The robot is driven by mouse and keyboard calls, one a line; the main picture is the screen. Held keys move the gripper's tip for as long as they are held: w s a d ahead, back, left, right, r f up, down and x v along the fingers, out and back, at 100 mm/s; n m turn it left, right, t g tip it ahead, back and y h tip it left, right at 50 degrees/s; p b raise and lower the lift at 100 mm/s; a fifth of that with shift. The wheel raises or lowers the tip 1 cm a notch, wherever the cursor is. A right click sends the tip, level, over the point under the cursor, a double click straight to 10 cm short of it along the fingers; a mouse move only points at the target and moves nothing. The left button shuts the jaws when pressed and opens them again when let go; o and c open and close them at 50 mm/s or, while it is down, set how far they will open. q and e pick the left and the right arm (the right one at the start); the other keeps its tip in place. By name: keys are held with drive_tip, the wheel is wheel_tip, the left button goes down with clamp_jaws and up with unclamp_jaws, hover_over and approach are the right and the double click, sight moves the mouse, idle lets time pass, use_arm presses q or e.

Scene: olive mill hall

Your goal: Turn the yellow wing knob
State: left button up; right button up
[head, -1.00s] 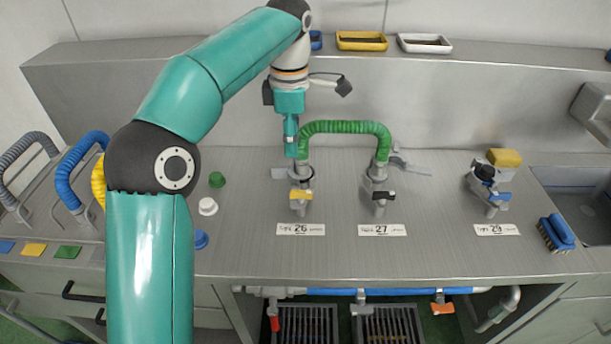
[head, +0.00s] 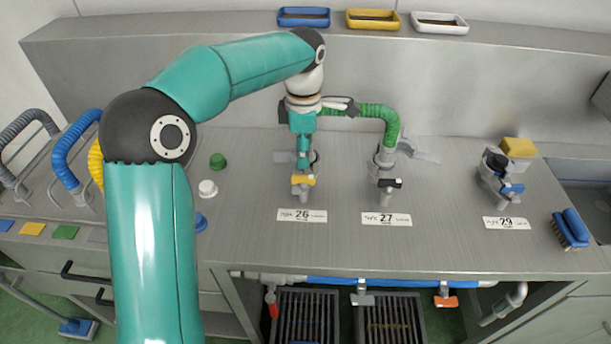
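The yellow wing knob (head: 303,180) sits on the metal valve above the label 26 (head: 302,215). My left gripper (head: 303,166) points down from above, its tips at or just behind the knob in this view. Whether they touch it, I cannot tell. The fingers are seen edge-on, so their opening does not show. The gripper and wrist hide part of the valve and one end of the green hose (head: 388,125). My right gripper is not in view.
A black-knobbed valve (head: 388,184) stands to the right at label 27. A blue-knobbed valve (head: 510,188) stands farther right at label 29, near a yellow sponge (head: 518,147) and a blue brush (head: 570,229). Green (head: 217,161) and white (head: 208,188) caps lie left.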

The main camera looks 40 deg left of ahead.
sight(303, 181)
use_arm(q)
wheel_tip(303, 181, down, 7)
drive_tip(key=shift+f, duration=0.1)
idle(0.3)
